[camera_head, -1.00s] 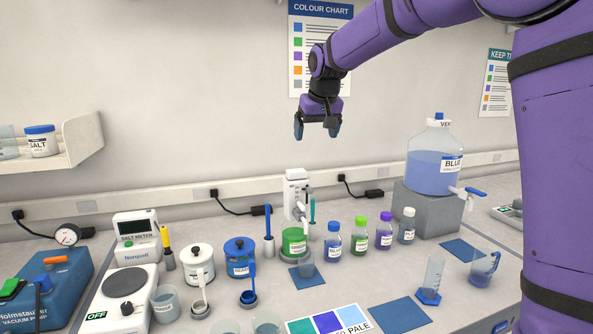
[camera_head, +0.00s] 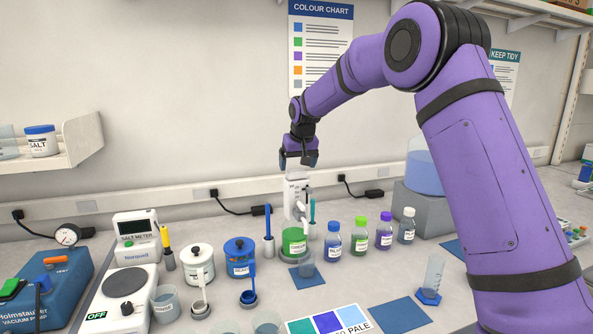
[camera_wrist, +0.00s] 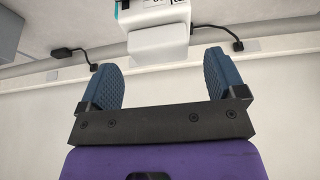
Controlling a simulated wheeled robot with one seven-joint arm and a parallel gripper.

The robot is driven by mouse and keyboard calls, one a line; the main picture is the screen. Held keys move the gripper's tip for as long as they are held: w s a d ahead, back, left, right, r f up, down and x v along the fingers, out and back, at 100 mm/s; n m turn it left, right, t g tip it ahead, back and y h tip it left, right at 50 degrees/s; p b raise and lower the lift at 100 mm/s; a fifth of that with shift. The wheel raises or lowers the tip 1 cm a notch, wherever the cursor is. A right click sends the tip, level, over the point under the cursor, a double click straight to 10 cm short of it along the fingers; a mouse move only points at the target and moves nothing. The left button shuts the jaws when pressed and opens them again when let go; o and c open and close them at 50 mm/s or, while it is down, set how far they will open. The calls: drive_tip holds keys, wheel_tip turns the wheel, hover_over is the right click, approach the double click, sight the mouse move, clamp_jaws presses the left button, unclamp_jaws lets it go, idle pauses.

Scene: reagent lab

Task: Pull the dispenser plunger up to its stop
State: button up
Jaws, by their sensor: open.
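The dispenser (camera_head: 297,197) is a white bottle-top unit on a green-labelled bottle (camera_head: 294,241), standing at the back middle of the bench. My gripper (camera_head: 298,163) hangs just above the dispenser's top in the head view, jaws open and empty. In the wrist view the two blue fingers of my gripper (camera_wrist: 162,78) stand apart, with the white dispenser top (camera_wrist: 158,45) beyond and between their tips. Whether the fingers touch it cannot be told; no contact is visible.
Several capped bottles (camera_head: 358,235) stand right of the dispenser. A blue-handled tool (camera_head: 268,232) stands close on its left, beside a blue jar (camera_head: 240,258) and a white jar (camera_head: 199,265). The wall is close behind. A blue mat (camera_head: 402,314) lies bare in front.

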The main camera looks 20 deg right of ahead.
sight(297, 170)
drive_tip(key=shift+x, duration=1.4)
drive_tip(key=c, duration=1.3)
wheel_tip(297, 170, up, 7)
drive_tip(key=shift+f, duration=0.2)
drive_tip(key=shift+w, duration=0.1)
drive_tip(key=o, duration=1.3)
